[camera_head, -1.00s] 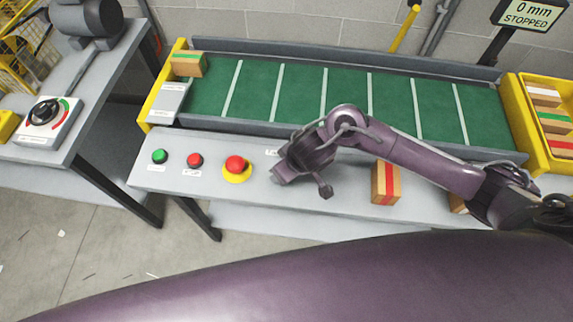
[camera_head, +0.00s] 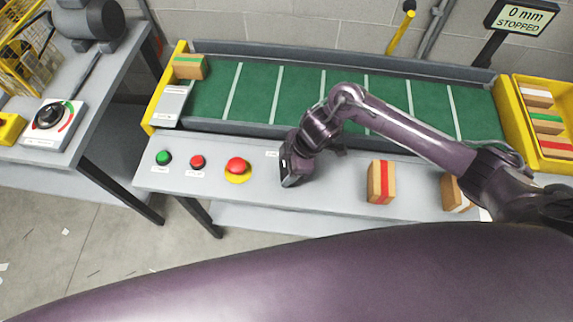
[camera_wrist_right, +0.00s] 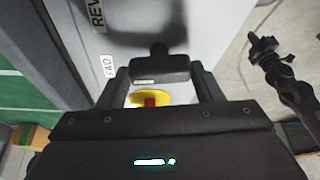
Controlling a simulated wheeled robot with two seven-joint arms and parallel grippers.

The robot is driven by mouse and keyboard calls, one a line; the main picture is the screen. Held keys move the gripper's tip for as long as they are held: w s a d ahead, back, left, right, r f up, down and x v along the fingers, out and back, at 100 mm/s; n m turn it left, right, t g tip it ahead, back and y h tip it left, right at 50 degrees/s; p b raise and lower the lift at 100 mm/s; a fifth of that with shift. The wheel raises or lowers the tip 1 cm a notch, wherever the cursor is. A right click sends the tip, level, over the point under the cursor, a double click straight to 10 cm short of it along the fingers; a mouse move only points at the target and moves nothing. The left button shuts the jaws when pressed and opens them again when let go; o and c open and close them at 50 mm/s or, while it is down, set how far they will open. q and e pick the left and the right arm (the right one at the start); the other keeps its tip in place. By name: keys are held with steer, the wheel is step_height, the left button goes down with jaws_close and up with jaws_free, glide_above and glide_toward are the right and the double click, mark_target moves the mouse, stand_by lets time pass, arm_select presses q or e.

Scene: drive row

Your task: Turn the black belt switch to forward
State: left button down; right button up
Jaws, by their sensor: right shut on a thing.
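The black belt switch (camera_wrist_right: 160,68) shows in the right wrist view as a dark bar handle with a small white mark, between my right fingers. My right gripper (camera_wrist_right: 160,85) is shut on this handle. In the head view my right gripper (camera_head: 290,172) is down at the grey control shelf, right of the yellow-ringed red button, and hides the switch. A REV label (camera_wrist_right: 97,15) and a second small label (camera_wrist_right: 107,66) lie left of the handle. A dark arm of mine, with my left gripper (camera_wrist_right: 262,45), shows at the right of the wrist view; its jaws are unclear.
Green (camera_head: 164,158), red (camera_head: 198,162) and yellow-ringed red (camera_head: 237,168) buttons line the control shelf. Boxes (camera_head: 381,182) stand right of my gripper. The green conveyor (camera_head: 300,95) lies behind; its display (camera_head: 520,17) reads 0 mm, STOPPED. A rotary switch (camera_head: 48,115) sits on the left table.

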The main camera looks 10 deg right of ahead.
steer(key=n+g, duration=0.1)
steer(key=n, duration=0.1)
steer(key=shift+w+n+b, duration=0.15)
steer(key=shift+n+b, duration=0.2)
steer(key=shift+n, duration=0.05)
steer(key=shift+n+g+h+b, duration=0.3)
steer(key=shift+n+g+b, duration=0.45)
steer(key=shift+n, duration=1.05)
steer(key=o, duration=1)
steer(key=v, duration=0.7)
steer(key=shift+w+d+r+p, duration=0.15)
steer(key=shift+r+p, duration=0.15)
steer(key=shift+r, duration=0.05)
